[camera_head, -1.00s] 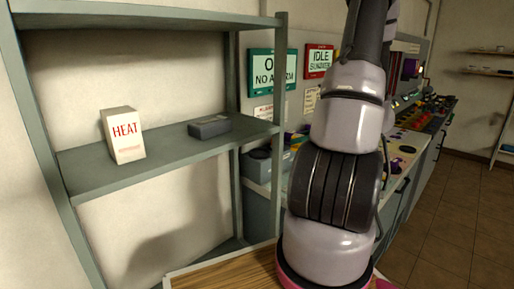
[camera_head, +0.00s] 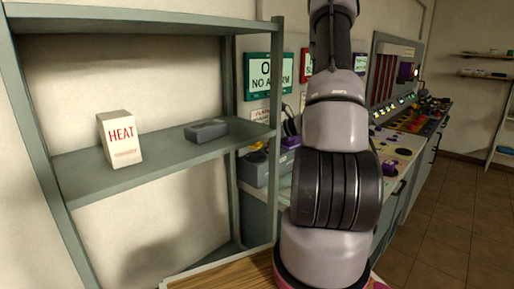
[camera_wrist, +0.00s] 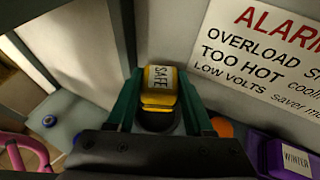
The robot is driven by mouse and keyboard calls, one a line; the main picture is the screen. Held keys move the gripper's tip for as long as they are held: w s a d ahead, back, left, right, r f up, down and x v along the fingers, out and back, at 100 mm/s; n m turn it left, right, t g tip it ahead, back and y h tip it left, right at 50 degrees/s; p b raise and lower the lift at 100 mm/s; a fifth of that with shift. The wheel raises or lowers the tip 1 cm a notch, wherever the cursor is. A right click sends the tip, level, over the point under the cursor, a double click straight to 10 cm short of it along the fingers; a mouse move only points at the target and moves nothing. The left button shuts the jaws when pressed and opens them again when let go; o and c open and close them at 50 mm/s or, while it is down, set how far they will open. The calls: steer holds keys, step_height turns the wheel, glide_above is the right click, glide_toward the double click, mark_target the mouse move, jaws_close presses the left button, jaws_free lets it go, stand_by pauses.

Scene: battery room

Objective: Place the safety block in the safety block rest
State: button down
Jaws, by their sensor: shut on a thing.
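The safety block (camera_wrist: 160,78) is yellow with a white label reading SAFE. In the wrist view it sits between the two green fingers of my gripper (camera_wrist: 159,92), which is shut on it. A dark rounded shape lies just below the block; I cannot tell whether it is the safety block rest. In the head view my arm hides most of the gripper's area. A small yellow patch (camera_head: 257,146) shows above a grey box (camera_head: 254,170) beside the shelf post; I cannot tell whether it is the block. No rest can be surely made out.
A white HEAT box (camera_head: 120,138) and a dark grey block (camera_head: 206,131) stand on the shelf (camera_head: 160,165). An alarm sign (camera_wrist: 265,50) is on the wall close to the gripper. A purple WINTER piece (camera_wrist: 290,158) lies at right. The shelf post (camera_head: 277,110) is nearby.

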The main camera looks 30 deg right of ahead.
mark_target(261, 145)
steer(key=shift+w+f, duration=0.15)
steer(key=shift+f, duration=1.85)
steer(key=shift+f, duration=0.1)
steer(key=shift+c, duration=1.4)
jaws_free()
steer(key=v, duration=1.2)
steer(key=shift+r, duration=0.25)
